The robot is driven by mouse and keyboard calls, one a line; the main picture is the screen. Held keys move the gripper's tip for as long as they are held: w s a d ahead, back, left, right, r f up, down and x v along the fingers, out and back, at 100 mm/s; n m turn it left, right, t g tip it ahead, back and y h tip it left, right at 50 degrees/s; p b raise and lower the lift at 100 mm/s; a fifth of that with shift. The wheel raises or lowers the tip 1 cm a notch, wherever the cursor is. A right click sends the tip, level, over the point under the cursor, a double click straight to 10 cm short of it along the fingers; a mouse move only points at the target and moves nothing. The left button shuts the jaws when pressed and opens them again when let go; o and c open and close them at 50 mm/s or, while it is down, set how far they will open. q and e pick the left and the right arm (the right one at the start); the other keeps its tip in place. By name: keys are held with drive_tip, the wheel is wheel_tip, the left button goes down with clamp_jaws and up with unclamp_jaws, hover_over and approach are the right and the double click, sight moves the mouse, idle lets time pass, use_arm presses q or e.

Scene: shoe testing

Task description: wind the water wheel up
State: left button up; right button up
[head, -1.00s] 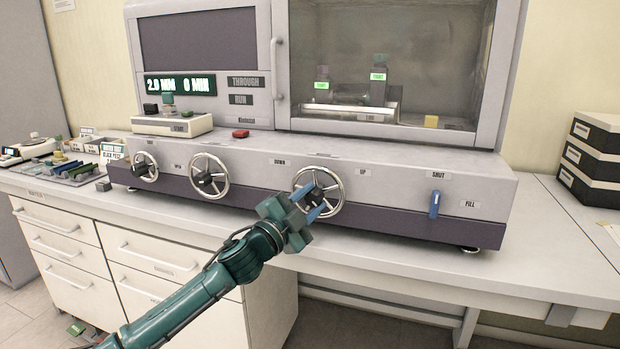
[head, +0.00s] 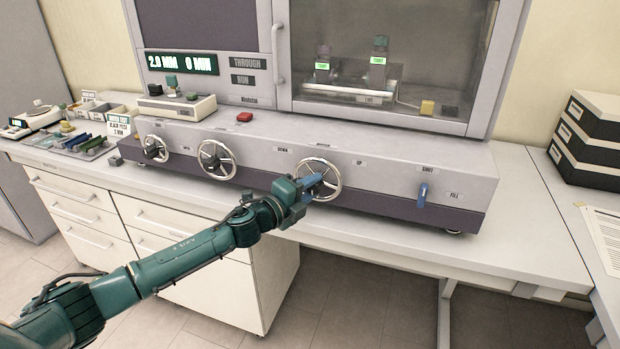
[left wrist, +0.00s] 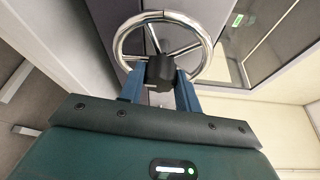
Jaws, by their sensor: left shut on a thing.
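The water wheel (head: 334,165) is a chrome handwheel on the machine's front panel, between plates reading DOWN and UP. It also shows in the left wrist view (left wrist: 196,30). My left gripper (head: 312,184) has its blue fingers at the wheel's middle. In the left wrist view the fingers (left wrist: 160,80) close on the black knob (left wrist: 160,70) of the wheel. The wheel's lower left part is hidden by the gripper in the head view. My right gripper is not in view.
Two similar handwheels (head: 217,159) stand farther left on the panel. A blue lever (head: 422,194) is at the right, between SHUT and FILL plates. The glass-fronted chamber (head: 390,60) rises above. Black boxes (head: 590,140) stand at the right.

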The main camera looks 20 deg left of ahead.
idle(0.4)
use_arm(q)
drive_tip(key=o, duration=1)
drive_tip(key=shift+b+v, duration=1.15)
drive_tip(key=shift+v, duration=5.45)
drive_tip(key=shift+r, duration=0.1)
